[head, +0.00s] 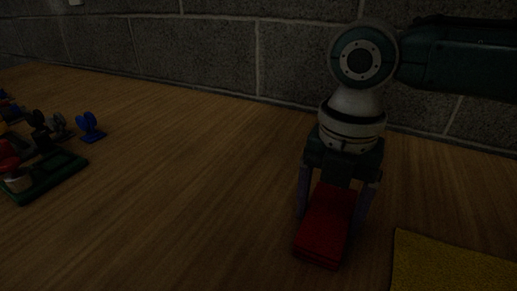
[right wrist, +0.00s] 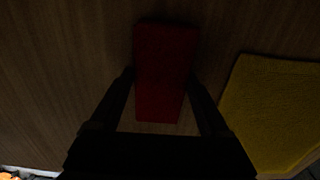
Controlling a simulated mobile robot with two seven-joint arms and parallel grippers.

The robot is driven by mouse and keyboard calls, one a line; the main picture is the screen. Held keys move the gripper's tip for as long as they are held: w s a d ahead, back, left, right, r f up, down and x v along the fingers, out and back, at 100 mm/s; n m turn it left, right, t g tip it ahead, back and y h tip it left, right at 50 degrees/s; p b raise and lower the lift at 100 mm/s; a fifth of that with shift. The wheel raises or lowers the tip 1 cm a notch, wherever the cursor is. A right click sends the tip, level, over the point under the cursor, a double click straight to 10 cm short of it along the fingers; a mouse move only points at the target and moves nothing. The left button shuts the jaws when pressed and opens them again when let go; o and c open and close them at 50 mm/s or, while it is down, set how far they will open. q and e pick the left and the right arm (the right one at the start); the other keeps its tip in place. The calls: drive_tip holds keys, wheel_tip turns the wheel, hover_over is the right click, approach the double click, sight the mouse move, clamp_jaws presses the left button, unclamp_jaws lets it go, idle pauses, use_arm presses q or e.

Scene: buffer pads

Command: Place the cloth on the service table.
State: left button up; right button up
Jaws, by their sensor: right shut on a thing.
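My right gripper (head: 335,209) points down over the wooden table (head: 190,190), its two fingers shut on the sides of a red folded cloth (head: 324,226). The cloth looks like a flat, thick rectangular block with a seam line along its front edge. In the right wrist view the red cloth (right wrist: 165,75) reaches out between the two dark fingers (right wrist: 162,95). Whether it touches the table or hangs just above it is hard to tell in the dim light. My left gripper is not in view.
A yellow textured mat (head: 450,266) lies right of the red cloth, apart from it; it also shows in the right wrist view (right wrist: 270,110). A green tray (head: 50,178) and blue, black and red items stand at the left. A block wall (head: 220,55) runs behind. The table's middle is clear.

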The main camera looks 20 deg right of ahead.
sight(328, 211)
drive_tip(key=shift+f, duration=0.15)
drive_tip(key=o, duration=1.2)
